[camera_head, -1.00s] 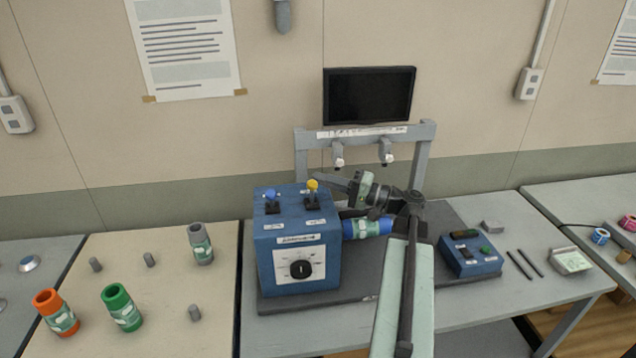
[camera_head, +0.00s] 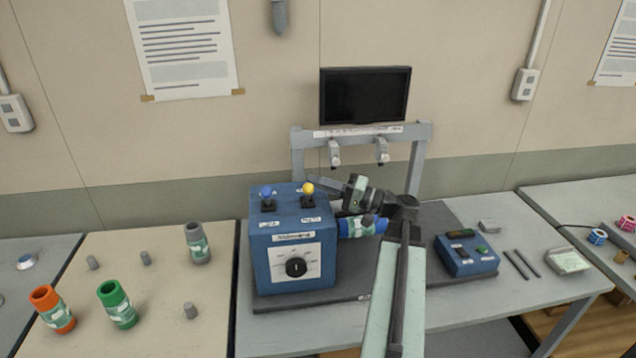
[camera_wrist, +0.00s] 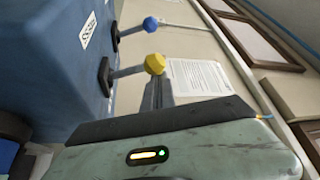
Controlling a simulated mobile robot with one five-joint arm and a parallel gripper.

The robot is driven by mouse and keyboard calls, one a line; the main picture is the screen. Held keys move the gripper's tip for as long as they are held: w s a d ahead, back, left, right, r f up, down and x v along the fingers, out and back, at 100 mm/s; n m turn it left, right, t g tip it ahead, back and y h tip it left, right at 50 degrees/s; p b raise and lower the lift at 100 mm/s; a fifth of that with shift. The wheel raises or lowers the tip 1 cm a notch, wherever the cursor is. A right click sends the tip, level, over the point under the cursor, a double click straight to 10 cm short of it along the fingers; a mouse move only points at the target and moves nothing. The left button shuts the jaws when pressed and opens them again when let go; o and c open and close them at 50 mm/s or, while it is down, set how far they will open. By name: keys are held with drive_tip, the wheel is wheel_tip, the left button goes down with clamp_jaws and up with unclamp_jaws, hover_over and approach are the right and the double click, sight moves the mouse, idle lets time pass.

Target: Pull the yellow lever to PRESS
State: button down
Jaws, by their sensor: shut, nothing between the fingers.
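The yellow lever (camera_head: 308,189) stands on top of the blue control box (camera_head: 291,244), to the right of the blue lever (camera_head: 266,192). My gripper (camera_head: 318,182) reaches in from the right, its fingers shut and empty, with the tips close beside the yellow knob. In the wrist view the yellow lever (camera_wrist: 153,64) shows right at the tips of my fingers (camera_wrist: 158,90), with the blue lever (camera_wrist: 150,24) beyond it. I cannot tell whether the fingers touch the knob. The labels by the levers are too small to read in the head view.
A grey frame (camera_head: 421,160) with a dark screen (camera_head: 365,95) stands behind. A small blue button box (camera_head: 466,254) sits to the right. Several coloured cylinders stand on the left table (camera_head: 150,320).

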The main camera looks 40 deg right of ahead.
drive_tip(key=shift+a, duration=0.1)
drive_tip(key=shift+w+d+r+p, duration=0.95)
drive_tip(key=shift+w+d+r, duration=0.05)
drive_tip(key=shift+w, duration=0.2)
drive_tip(key=shift+s+d+f+b, duration=0.1)
drive_tip(key=shift+d+f+b, duration=0.25)
drive_tip(key=shift+d, duration=0.3)
drive_tip(key=b+v, duration=0.1)
drive_tip(key=v, duration=0.8)
drive_tip(key=shift+b, duration=0.3)
drive_tip(key=shift+f, duration=0.1)
